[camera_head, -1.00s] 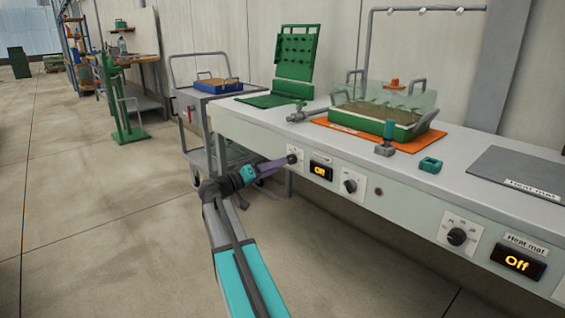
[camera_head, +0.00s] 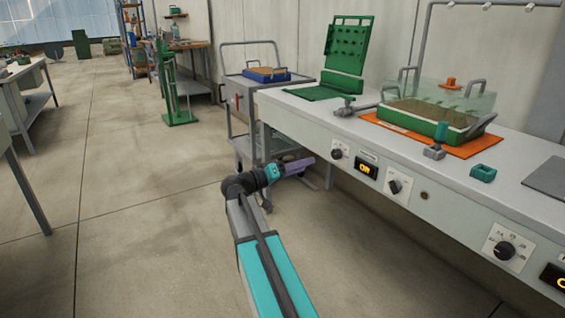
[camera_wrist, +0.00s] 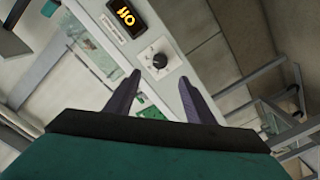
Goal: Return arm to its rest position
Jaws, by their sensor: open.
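My arm reaches forward in the head view, and my gripper (camera_head: 312,162) is beside the front panel of the bench (camera_head: 300,112), below its top. Its purple fingers are apart and empty, as the wrist view also shows, with both fingertips (camera_wrist: 160,78) near the panel. In the head view the fingertips appear a little left of a black knob (camera_head: 336,154) and apart from it. A second knob (camera_head: 394,187) is right of the display.
A grey cart (camera_head: 238,102) with a blue tray stands behind my gripper. The bench carries a green pegboard stand (camera_head: 346,62), an orange mat (camera_head: 470,149) and a small green block (camera_head: 483,173). Another table (camera_head: 32,105) stands far left.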

